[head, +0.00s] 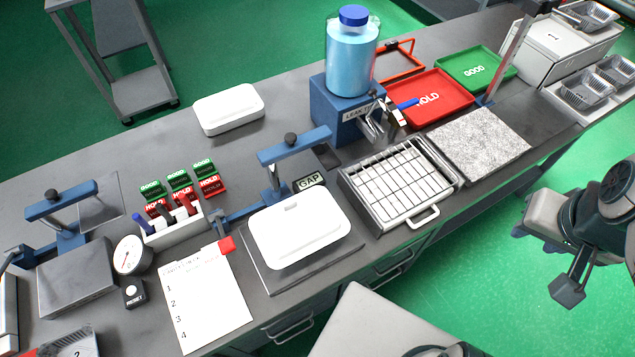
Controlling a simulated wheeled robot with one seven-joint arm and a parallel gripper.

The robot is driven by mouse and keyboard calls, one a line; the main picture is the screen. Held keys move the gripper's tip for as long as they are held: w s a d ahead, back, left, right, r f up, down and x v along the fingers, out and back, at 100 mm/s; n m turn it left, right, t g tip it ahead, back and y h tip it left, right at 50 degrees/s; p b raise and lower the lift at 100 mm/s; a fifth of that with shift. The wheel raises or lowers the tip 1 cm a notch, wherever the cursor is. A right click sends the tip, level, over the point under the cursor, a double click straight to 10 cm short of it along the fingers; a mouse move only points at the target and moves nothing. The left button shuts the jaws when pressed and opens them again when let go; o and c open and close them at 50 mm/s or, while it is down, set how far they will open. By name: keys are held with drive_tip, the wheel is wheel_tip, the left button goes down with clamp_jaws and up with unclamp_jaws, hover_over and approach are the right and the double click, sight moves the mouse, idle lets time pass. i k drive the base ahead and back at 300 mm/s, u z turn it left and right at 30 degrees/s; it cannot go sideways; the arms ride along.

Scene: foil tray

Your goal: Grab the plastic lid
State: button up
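A white, rounded rectangular plastic lid (301,228) lies on a dark plate at the station marked GAP, near the front of the bench. A second white piece of similar shape (228,109) lies towards the back of the bench. I cannot tell whether it is a lid or a closed container. My gripper (562,278) hangs at the right, over the green floor and off the bench, well apart from both white pieces. It touches nothing that I can see. Its finger gap is not clear from this angle.
A blue stand with a bottle (352,60), a wire rack (398,185), a granite slab (480,145) and red (440,112) and green trays (460,68) fill the right part. Left of the GAP station are a numbered sheet (208,305), a stamp holder (172,232) and a dial gauge (128,254).

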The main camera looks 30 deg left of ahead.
sight(284, 233)
drive_tip(key=u, duration=0.35)
drive_tip(key=k, duration=0.55)
drive_tip(key=u, duration=1.1)
drive_tip(key=i, duration=0.5)
drive_tip(key=z, duration=0.1)
drive_tip(key=k, duration=0.55)
drive_tip(key=u, duration=0.6)
drive_tip(key=i, duration=0.5)
